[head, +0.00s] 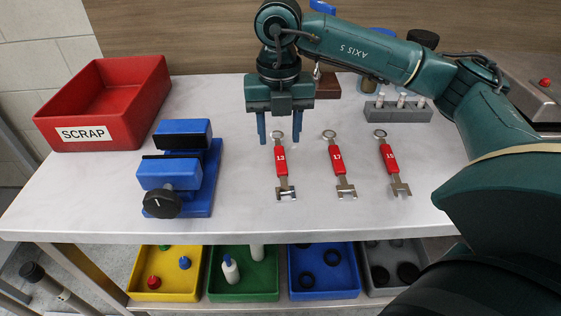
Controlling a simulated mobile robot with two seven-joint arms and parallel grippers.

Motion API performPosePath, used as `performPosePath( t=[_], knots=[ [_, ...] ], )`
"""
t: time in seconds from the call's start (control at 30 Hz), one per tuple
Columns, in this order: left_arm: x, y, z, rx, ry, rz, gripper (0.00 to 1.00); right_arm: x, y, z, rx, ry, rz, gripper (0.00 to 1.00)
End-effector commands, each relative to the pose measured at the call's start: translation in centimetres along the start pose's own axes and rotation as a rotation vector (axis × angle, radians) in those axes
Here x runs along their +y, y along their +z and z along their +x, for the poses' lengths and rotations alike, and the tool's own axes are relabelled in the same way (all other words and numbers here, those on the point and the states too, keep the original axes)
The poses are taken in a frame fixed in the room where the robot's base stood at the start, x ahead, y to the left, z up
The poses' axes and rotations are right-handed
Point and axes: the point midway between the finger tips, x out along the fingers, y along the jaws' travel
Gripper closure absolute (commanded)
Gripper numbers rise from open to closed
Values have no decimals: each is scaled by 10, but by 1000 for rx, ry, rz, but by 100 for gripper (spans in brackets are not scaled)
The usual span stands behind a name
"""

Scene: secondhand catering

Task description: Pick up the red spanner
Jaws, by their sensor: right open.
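Three spanners with red handle sleeves lie on the pale table, each with a ring end at the back and an open end at the front. The left one, marked 13 (281,160), is nearest to my gripper. The middle one is marked 17 (337,160). The right one (389,158) seems to be marked 15. My right gripper (280,128) points down with its blue fingers apart and empty, at the ring end of the left spanner. Its exact height above the table cannot be told. My left gripper is out of view.
A blue vise (183,172) stands left of the spanners. A red SCRAP bin (70,110) is at the back left. A grey block with pegs (398,112) is behind the right spanner. Coloured bins, including a yellow one (165,291), are on the shelf below. The table front is clear.

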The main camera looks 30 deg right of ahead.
Motion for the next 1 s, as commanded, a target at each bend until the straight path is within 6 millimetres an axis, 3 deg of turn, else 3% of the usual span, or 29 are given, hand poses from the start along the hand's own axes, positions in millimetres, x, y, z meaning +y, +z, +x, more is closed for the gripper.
performPosePath(
  t=[0.23, 0.53, 0.83, 1.0],
  knots=[
    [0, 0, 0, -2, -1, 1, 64, -2, 0, 19, 2, -1, -1, 55],
    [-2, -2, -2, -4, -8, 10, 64, -4, 1, 60, 3, 1, -3, 55],
    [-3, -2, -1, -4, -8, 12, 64, -4, 2, 64, 1, 3, -3, 55],
    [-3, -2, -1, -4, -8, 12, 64, -4, 2, 63, 1, 3, -3, 69]
  ],
)
